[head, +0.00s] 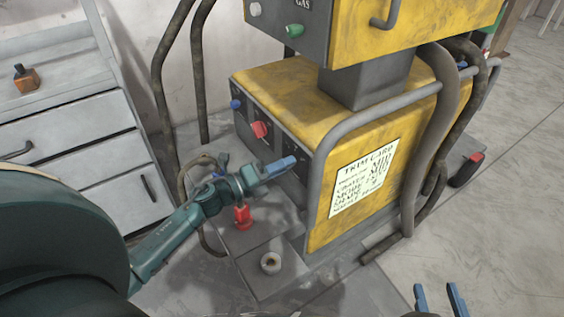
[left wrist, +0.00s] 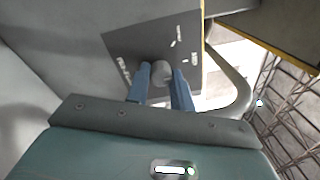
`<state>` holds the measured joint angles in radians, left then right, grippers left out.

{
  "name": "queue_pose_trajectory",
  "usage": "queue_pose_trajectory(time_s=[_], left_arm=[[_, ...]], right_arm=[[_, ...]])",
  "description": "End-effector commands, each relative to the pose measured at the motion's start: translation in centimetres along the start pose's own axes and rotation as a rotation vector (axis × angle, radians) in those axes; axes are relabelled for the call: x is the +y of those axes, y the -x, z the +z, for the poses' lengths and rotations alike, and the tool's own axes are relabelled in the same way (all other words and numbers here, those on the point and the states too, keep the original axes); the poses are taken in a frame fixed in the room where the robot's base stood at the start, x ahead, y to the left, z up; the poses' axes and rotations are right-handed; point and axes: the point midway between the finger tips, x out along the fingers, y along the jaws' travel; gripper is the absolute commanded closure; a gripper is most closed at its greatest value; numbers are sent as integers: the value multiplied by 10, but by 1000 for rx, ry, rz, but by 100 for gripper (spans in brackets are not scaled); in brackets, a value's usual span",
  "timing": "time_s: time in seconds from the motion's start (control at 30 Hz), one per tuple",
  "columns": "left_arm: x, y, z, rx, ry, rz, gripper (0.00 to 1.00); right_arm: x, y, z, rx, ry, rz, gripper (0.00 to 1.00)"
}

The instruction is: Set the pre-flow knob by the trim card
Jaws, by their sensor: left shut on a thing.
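The trim card (head: 364,178) is a pale sheet on the yellow side of the machine in the head view. Its heading reads TRIM CARD; the top row seems to end in MID, and the lower rows are hard to read. My left gripper (head: 284,166) is at the machine's dark front panel. In the left wrist view the left gripper (left wrist: 160,84) is shut on a round grey knob (left wrist: 161,72), one blue finger on each side, with white marks on the plate around it. The knob's pointer does not show clearly. My right gripper (head: 436,299) is open and empty at the bottom edge.
A red knob (head: 260,130) and a blue knob (head: 235,104) are further left on the panel. A grey tube rail (head: 318,175) runs beside my left gripper. A red part (head: 243,217) and a grey ring (head: 270,262) are on the base below. Hoses hang on the right.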

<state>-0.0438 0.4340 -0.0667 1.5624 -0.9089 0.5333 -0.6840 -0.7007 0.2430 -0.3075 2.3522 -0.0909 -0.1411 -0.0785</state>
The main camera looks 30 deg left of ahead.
Motion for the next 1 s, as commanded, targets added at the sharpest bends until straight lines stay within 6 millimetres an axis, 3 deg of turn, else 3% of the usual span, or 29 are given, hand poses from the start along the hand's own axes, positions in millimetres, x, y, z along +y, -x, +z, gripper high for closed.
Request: queue_pose_trajectory(time_s=[0.6, 0.63, 0.87, 1.0], left_arm=[[0, 0, 0, -4, 41, -1, 100], [0, 0, 0, -4, 41, -1, 74], [0, 0, 0, -3, 40, -1, 56], [0, 0, 0, -3, 40, -1, 55]], right_arm=[[0, 1, 1, -23, -9, -1, 64], [0, 1, 1, -23, -9, -1, 64], [0, 1, 1, -22, -9, -1, 64], [0, 1, 0, -22, -8, -1, 64]])
